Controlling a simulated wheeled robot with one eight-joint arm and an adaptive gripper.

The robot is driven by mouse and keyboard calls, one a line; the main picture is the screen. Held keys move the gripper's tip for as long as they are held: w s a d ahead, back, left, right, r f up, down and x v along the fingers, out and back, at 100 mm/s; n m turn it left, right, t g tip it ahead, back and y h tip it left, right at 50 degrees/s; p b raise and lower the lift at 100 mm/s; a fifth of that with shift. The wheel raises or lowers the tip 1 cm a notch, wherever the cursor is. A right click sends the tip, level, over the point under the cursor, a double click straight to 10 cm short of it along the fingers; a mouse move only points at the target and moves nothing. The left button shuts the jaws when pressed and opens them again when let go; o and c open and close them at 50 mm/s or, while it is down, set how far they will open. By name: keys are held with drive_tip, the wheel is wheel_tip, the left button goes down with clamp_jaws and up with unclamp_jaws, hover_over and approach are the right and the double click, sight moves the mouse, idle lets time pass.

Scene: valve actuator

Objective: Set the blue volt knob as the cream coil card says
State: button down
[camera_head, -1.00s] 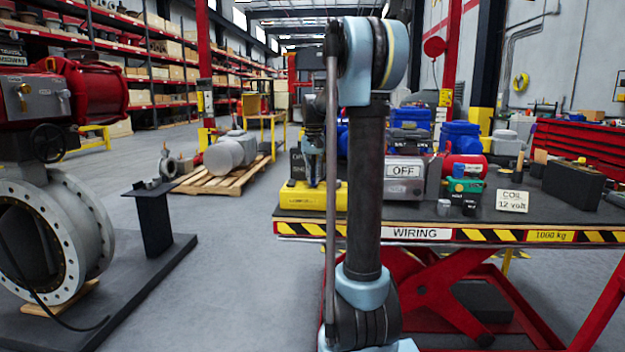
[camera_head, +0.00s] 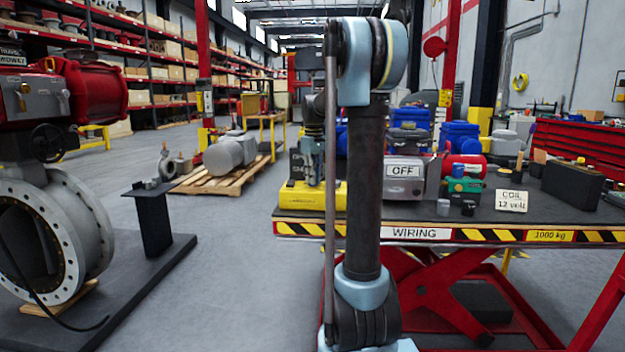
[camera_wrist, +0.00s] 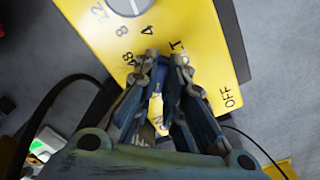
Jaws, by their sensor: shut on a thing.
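The cream coil card (camera_head: 511,201) stands on the bench at the right and reads "COIL 12 volt". The yellow box (camera_head: 325,196) lies at the bench's left end; its face (camera_wrist: 195,25) fills the top of the wrist view. My gripper (camera_head: 310,172) points down over this box. In the wrist view my gripper (camera_wrist: 166,62) is shut on the blue volt knob (camera_wrist: 173,104), of which only a little blue shows between the fingers. A "48" mark shows beside the left finger, and "OFF" is at the right. The fingers hide the knob's pointer and most of its scale.
A grey dial (camera_wrist: 130,5) with 12, 8 and 4 marks is at the wrist view's top. A grey unit (camera_head: 404,180) marked "OFF" stands right of my arm on the bench. Small cylinders and a green-and-blue block (camera_head: 465,184) stand between it and the card.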

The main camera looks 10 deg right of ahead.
drive_tip(key=shift+n, duration=0.3)
drive_tip(key=c, duration=1.7)
unclamp_jaws()
drive_tip(key=shift+o, duration=0.2)
wheel_tip(320, 180, up, 12)
drive_tip(key=shift+w, duration=0.1)
